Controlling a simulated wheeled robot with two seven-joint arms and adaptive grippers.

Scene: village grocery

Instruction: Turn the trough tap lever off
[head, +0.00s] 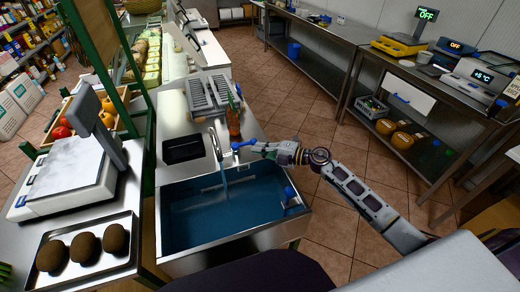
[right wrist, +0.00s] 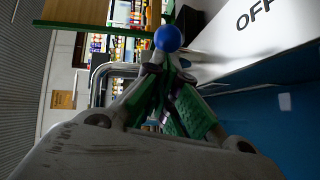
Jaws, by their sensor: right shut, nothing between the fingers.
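The trough (head: 230,243) is a steel basin with blue water, in the lower middle of the head view. The tap (head: 214,143) stands at its back edge, and a thin bluish stream (head: 225,181) seems to run down from it. The tap lever (head: 241,145) has a blue end and points right, toward my right gripper (head: 257,148). In the right wrist view the lever's round blue knob (right wrist: 168,38) is just beyond the fingertips (right wrist: 160,68). The right gripper is shut and empty; whether it touches the knob is unclear. My left gripper is out of view.
A white plate (right wrist: 265,25) with the letters "OFF" shows in the wrist view. A black tray (head: 183,148) and an orange bottle (head: 233,119) are on the counter behind the trough. A scale (head: 75,175) stands left. Open tiled floor (head: 290,110) lies behind my right arm.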

